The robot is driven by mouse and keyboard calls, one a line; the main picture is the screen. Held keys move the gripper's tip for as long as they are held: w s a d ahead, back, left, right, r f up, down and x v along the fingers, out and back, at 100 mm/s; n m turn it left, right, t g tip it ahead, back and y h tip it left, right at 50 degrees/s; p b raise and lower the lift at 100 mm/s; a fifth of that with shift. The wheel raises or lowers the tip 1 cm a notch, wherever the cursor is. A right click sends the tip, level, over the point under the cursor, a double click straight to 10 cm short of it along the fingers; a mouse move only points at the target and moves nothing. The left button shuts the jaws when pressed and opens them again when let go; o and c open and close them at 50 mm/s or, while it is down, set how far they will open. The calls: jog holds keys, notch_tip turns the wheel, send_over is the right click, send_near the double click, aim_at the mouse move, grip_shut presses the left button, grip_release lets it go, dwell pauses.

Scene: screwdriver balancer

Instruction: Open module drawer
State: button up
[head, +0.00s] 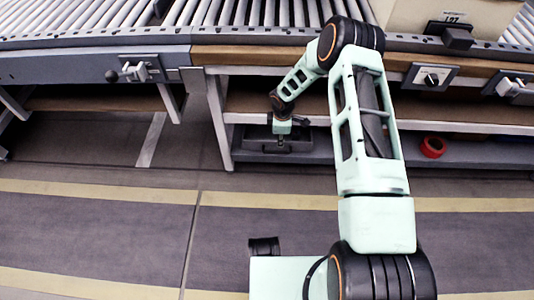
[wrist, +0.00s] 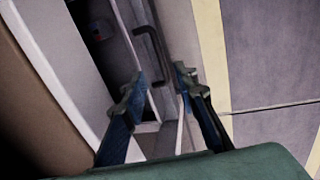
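The module drawer (head: 262,146) is a low dark unit under the conveyor bench, left of centre in the head view. How far the drawer stands out is unclear.
The roller conveyor (head: 190,18) runs above, with a cardboard box (head: 400,17) on it at the right. A red ring-shaped object (head: 433,147) sits on the lower shelf (head: 475,151). The floor (head: 110,220) in front, with yellow stripes, is clear.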

aim_at(278, 153)
jog(key=f+b, duration=0.1)
jog(key=f, duration=0.3)
jog(key=w+f+b, duration=0.1)
jog(key=f, duration=0.3)
jog(key=w+f+b, duration=0.1)
jog(key=f, duration=0.3)
jog(key=shift+w+a+b, duration=0.2)
jog(key=shift+w+b, duration=0.05)
jog(key=shift+b, duration=0.15)
grip_shut()
